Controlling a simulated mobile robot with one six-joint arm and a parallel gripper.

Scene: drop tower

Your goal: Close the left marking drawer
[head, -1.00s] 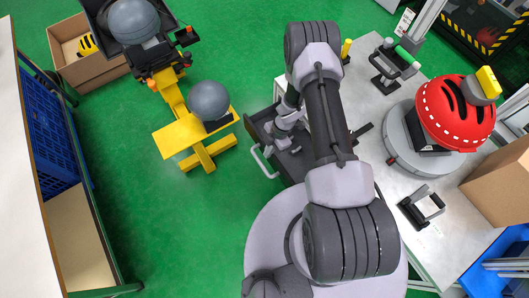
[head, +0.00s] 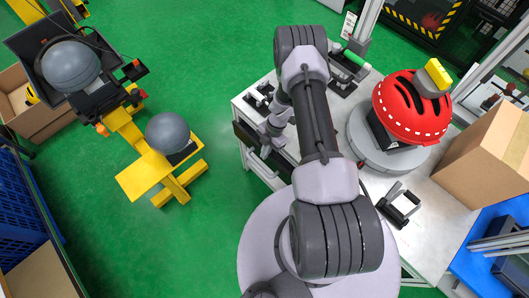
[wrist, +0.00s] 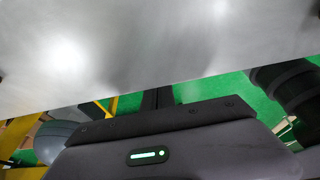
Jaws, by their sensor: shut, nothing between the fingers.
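The dark drawer front (head: 244,134) shows on the left side of the white bench, below its top. It looks in line with the bench side, with no open tray visible. I cannot tell whether a small gap is left. My gripper (head: 268,130) is beside the bench's left edge near the drawer, partly hidden by my arm. In the wrist view my gripper (wrist: 157,97) is shut and empty, just below a large blurred grey surface that fills the top of the picture. Contact with the drawer cannot be seen.
A cardboard box (head: 492,157) is at right. A yellow stand (head: 150,175) is at left, with free green floor between.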

